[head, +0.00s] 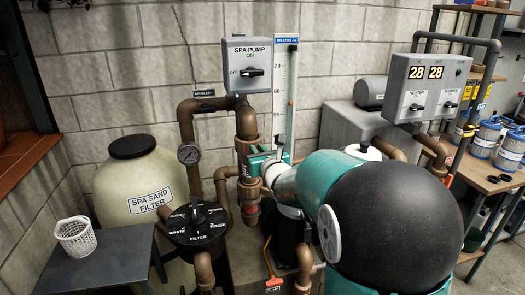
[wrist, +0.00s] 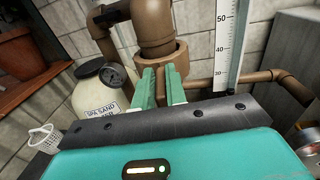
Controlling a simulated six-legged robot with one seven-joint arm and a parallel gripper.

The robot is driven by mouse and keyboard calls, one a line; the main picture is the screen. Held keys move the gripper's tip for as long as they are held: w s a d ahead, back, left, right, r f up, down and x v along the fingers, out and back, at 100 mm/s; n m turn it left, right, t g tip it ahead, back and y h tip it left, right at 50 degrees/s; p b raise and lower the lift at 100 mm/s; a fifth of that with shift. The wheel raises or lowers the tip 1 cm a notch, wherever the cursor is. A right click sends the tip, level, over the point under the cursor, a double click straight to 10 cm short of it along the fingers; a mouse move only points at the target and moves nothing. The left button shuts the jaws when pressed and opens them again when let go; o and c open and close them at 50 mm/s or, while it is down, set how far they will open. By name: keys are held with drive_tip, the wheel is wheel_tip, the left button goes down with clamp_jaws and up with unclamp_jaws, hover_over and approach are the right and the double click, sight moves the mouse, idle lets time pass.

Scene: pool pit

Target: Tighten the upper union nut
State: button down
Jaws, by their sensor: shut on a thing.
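The upper union nut (head: 247,146) is a brown collar on the upright brown pipe below the spa pump box. In the wrist view the nut (wrist: 181,54) shows as a wide ring just beyond my fingertips. My gripper (head: 254,164) reaches the pipe from the right front. Its green fingers (wrist: 160,75) are shut on a brown part at the nut's lower edge. The fingers and arm hide part of this grip, and I cannot tell how tight the nut is. A reddish fitting (head: 251,207) sits lower on the same pipe.
The spa pump box (head: 249,66) is above, with a level gauge (head: 285,90) close on the right. A pressure gauge (head: 189,153) and the filter valve (head: 197,222) are at left. A white basket (head: 75,237) stands on a grey table. The heater box (head: 425,87) is at right.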

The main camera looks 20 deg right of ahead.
drive_tip(key=shift+w+a+r+h, duration=0.15)
drive_tip(key=shift+r+h, duration=0.15)
drive_tip(key=shift+r, duration=0.4)
drive_tip(key=c, duration=1.4)
unclamp_jaws()
drive_tip(key=shift+s, duration=0.25)
drive_tip(key=shift+c, duration=0.2)
drive_tip(key=shift+w+f, duration=0.2)
drive_tip(key=shift+f, duration=0.1)
drive_tip(key=s, duration=1.3)
drive_tip(key=shift+s+a, duration=0.35)
drive_tip(key=shift+s, duration=0.05)
